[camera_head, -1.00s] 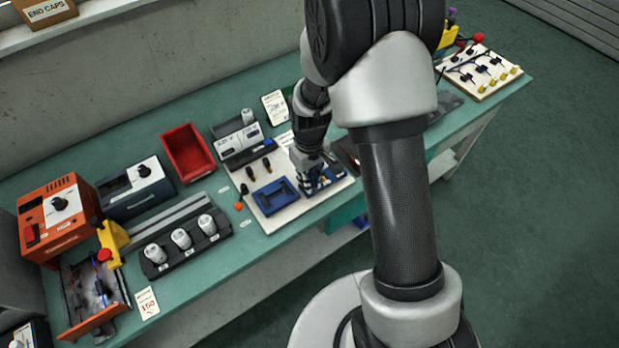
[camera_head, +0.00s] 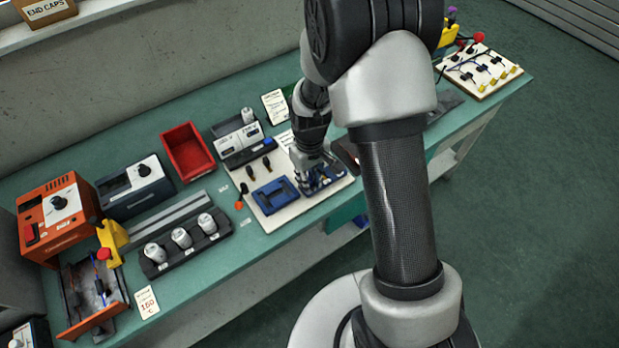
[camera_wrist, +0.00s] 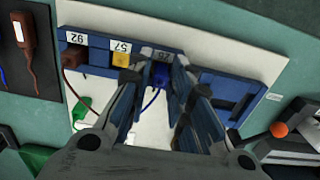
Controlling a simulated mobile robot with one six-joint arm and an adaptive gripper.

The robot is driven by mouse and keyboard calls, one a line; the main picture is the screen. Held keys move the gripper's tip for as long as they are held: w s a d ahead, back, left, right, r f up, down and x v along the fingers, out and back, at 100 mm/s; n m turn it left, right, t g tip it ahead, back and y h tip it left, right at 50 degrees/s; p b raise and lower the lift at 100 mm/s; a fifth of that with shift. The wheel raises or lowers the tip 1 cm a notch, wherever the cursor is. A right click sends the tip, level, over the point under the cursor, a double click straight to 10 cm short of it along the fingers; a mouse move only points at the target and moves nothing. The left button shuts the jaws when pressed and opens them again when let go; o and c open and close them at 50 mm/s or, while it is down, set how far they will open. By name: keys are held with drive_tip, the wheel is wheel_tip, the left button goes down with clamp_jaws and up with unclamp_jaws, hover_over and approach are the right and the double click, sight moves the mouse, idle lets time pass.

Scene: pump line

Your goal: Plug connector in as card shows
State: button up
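In the wrist view, a blue connector (camera_wrist: 160,75) with a blue lead sits at the third numbered place of a blue block (camera_wrist: 92,42). A dark red connector (camera_wrist: 74,58) sits under label 92 and a yellow one (camera_wrist: 121,59) under label 57. The third label is partly hidden by my gripper. My gripper (camera_wrist: 163,70) points down with a finger on each side of the blue connector; whether the fingers press on it cannot be told. In the head view my gripper (camera_head: 308,180) is over the block. A card (camera_head: 275,106) stands behind, its print unreadable.
An empty-looking blue frame (camera_head: 262,206) lies beside the block on a white board (camera_head: 282,219). A red bin (camera_head: 188,152), a grey boxed unit (camera_head: 240,140) and a rack with white cylinders (camera_head: 181,238) stand nearby. An orange machine (camera_head: 58,218) is at far left.

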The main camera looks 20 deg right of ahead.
drive_tip(key=shift+r+p, duration=1.75)
drive_tip(key=shift+r, duration=0.5)
drive_tip(key=shift+o, duration=0.5)
drive_tip(key=o, duration=0.5)
drive_tip(key=shift+c, duration=0.2)
drive_tip(key=shift+r+p, duration=1.15)
drive_tip(key=shift+r, duration=0.35)
drive_tip(key=shift+c, duration=0.4)
